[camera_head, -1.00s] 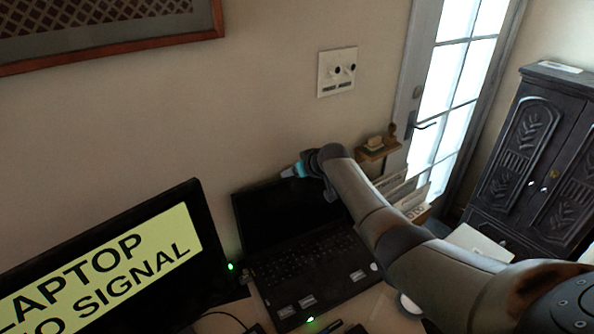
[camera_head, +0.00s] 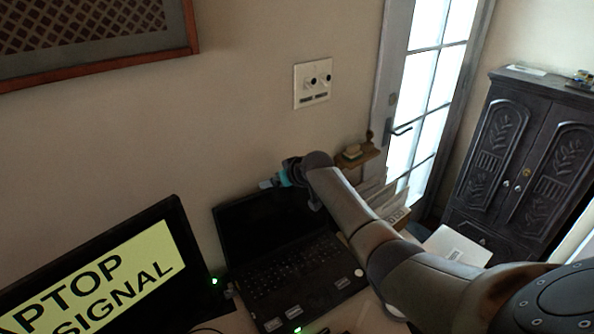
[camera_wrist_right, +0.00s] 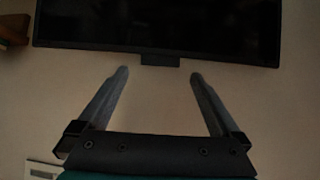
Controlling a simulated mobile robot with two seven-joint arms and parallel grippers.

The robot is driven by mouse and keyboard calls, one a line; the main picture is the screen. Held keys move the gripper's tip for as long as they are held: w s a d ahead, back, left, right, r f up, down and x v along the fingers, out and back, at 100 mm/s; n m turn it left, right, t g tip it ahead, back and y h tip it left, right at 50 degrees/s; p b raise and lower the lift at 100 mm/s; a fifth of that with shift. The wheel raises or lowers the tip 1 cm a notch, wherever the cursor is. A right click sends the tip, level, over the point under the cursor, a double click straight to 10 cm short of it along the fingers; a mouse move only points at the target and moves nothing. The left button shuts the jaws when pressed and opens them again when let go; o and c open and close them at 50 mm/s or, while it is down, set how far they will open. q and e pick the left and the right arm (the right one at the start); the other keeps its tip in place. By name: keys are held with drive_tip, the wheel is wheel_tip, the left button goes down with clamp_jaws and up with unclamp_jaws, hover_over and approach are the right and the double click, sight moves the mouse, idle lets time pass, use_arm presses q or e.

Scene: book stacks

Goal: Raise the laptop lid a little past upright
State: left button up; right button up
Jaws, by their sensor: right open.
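The black laptop stands open on the desk in the head view, with its dark lid (camera_head: 262,222) raised behind the keyboard (camera_head: 290,268). My right gripper (camera_head: 268,183) is above the lid's top edge, near the wall, with the arm passing over the laptop's right side. In the right wrist view my right gripper (camera_wrist_right: 160,74) is open and empty. The dark lid (camera_wrist_right: 160,30) spans the top of that view, with a small tab at the middle of its edge, just beyond the fingertips. No contact shows there. My left gripper is out of view.
A monitor (camera_head: 95,270) with a yellow sign stands close left of the laptop. The wall (camera_head: 230,140) is close behind, with a socket plate (camera_head: 312,82) and a small wooden shelf (camera_head: 357,156). A dark cabinet (camera_head: 520,160) stands at right.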

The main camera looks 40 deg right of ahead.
drive_tip(key=p+v, duration=0.1)
drive_tip(key=v, duration=1.2)
drive_tip(key=shift+r+p, duration=0.15)
drive_tip(key=shift+p, duration=0.2)
drive_tip(key=shift+d, duration=0.1)
